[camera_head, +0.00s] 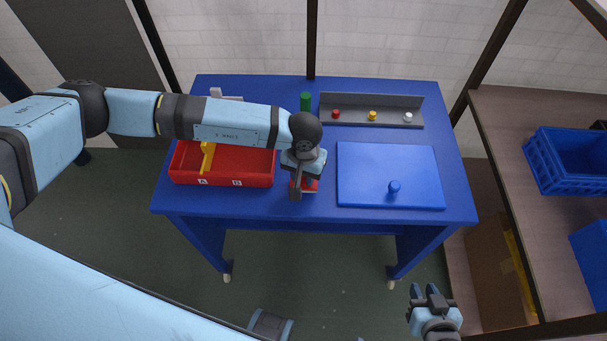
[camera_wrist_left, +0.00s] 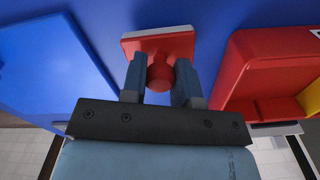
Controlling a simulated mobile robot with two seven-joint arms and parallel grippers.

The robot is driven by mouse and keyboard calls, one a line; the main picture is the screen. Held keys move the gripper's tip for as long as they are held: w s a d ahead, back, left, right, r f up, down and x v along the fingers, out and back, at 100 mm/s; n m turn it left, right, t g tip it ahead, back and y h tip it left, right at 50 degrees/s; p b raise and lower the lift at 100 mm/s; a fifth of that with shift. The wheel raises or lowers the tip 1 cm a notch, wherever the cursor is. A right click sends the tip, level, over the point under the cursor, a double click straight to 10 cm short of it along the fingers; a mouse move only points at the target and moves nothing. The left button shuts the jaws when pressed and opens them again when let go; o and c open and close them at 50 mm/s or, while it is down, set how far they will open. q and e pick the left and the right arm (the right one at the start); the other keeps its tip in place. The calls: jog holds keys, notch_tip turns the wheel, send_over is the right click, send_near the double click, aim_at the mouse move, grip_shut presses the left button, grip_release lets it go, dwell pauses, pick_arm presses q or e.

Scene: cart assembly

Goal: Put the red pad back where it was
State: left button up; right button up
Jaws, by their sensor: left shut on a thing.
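The red pad (camera_head: 311,186) is a small square block with a pale edge and a round red knob. It shows below my left gripper (camera_head: 299,187), near the front middle of the blue table. In the left wrist view, the fingers of my left gripper (camera_wrist_left: 161,84) are shut on the knob of the red pad (camera_wrist_left: 150,42). I cannot tell whether the pad touches the table. My right gripper (camera_head: 425,289) is empty, its fingers apart, low in front of the table.
A red bin (camera_head: 225,181) with a yellow piece inside stands left of the pad. A blue board with a knob (camera_head: 390,160) lies to the right. A grey rack (camera_head: 371,122) with red, yellow and white knobs and a green cylinder (camera_head: 306,101) stand behind. The table's (camera_head: 320,212) front strip is clear.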

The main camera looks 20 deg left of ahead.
pick_arm(q)
jog(key=shift+f, duration=0.55)
jog(key=shift+f, duration=0.2)
jog(key=o, duration=0.8)
jog(key=shift+o, duration=0.2)
jog(key=shift+r, duration=0.1)
